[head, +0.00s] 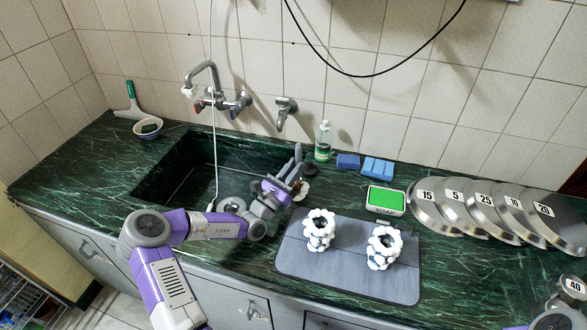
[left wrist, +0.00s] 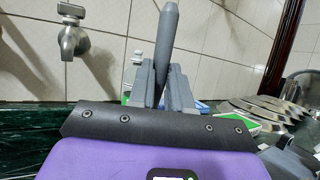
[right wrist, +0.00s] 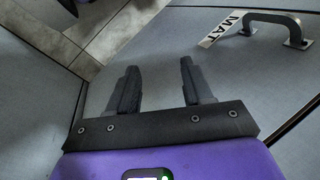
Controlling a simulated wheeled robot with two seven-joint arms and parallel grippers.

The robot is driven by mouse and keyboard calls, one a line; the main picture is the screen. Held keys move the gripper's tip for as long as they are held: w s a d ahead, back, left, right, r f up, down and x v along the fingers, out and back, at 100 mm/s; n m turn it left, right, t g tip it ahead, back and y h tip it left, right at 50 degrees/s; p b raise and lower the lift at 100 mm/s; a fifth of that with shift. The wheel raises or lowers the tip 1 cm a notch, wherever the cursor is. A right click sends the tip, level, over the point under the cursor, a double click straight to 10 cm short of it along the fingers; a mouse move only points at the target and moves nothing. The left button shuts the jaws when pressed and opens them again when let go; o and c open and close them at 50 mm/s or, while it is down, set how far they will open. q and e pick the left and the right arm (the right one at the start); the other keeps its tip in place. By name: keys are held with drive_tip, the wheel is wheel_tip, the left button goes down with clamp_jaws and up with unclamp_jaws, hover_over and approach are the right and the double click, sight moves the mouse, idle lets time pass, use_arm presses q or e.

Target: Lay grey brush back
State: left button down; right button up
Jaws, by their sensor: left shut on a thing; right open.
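My left gripper (head: 287,186) is shut on the grey brush (head: 298,153), above the counter at the right side of the sink. The brush's grey handle points up; a pale, brownish part, perhaps its bristles, shows below near the fingers. In the left wrist view the handle (left wrist: 167,35) rises from between the fingers (left wrist: 164,88), and its lower end is hidden. My right gripper (right wrist: 160,85) is open and empty, low in front of a grey cabinet door.
A grey mat (head: 350,278) carries two white knobbly holders (head: 319,230). Behind stand a green-labelled bottle (head: 323,142), blue sponges (head: 377,168) and a green-topped soap box (head: 385,201). Numbered metal lids (head: 480,205) line the right. A bowl (head: 148,128) sits left of the sink (head: 180,170).

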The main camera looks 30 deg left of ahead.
use_arm(q)
drive_tip(key=c, duration=1.1)
unclamp_jaws()
drive_tip(key=shift+o, duration=0.2)
drive_tip(key=shift+r, duration=0.1)
drive_tip(key=s+a+p, duration=0.2)
drive_tip(key=s+p, duration=0.2)
drive_tip(key=s, duration=0.9)
drive_tip(key=shift+f, duration=0.25)
